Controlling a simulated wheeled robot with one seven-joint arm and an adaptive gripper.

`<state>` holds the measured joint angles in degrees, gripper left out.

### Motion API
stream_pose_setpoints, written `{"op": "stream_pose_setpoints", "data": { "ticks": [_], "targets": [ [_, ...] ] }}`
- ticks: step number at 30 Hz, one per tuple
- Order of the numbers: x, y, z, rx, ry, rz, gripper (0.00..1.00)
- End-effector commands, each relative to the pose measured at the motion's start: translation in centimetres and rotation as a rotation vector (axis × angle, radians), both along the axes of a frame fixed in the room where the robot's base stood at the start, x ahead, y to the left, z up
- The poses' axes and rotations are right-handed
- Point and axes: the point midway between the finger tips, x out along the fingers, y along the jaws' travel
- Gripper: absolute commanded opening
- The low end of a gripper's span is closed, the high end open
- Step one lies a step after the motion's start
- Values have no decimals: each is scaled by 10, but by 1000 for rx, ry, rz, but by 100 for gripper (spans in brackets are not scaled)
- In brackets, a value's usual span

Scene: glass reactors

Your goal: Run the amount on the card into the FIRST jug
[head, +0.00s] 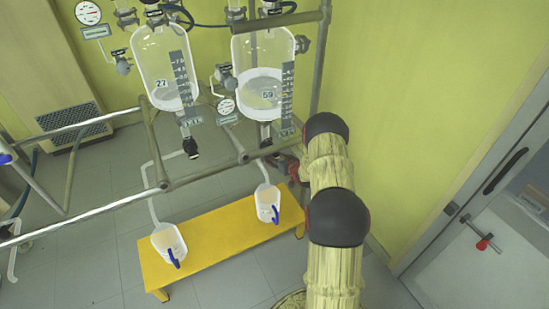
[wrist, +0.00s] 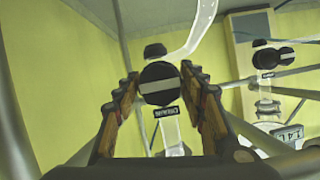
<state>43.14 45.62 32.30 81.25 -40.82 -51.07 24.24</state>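Each has a graded scale and liquid inside. A white jug with a blue handle (head: 167,240) stands at the left end of a yellow bench (head: 215,235); another jug (head: 266,203) stands at its right end. In the wrist view my gripper (wrist: 159,76) is open, its fingers either side of a round black knob with a white bar (wrist: 160,92), with gaps showing. I cannot read a card.
Gauges (head: 88,13) sit beside the vessels. A second black knob (wrist: 266,58) and a display (wrist: 288,133) are at the right in the wrist view. A grey door (head: 480,200) is at the right.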

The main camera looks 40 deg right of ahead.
Motion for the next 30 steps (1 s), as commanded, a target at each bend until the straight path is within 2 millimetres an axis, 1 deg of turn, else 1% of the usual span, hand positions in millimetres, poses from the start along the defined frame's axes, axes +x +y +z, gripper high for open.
{"op": "stream_pose_setpoints", "data": {
  "ticks": [2, 15, 23, 30],
  "targets": [
    [0, 0, 0, 0, 0, 0, 35],
    [0, 0, 0, 0, 0, 0, 11],
    [0, 1, 0, -28, 7, 0, 11],
    [0, 1, 0, -149, 37, 1, 11]
  ]
}}
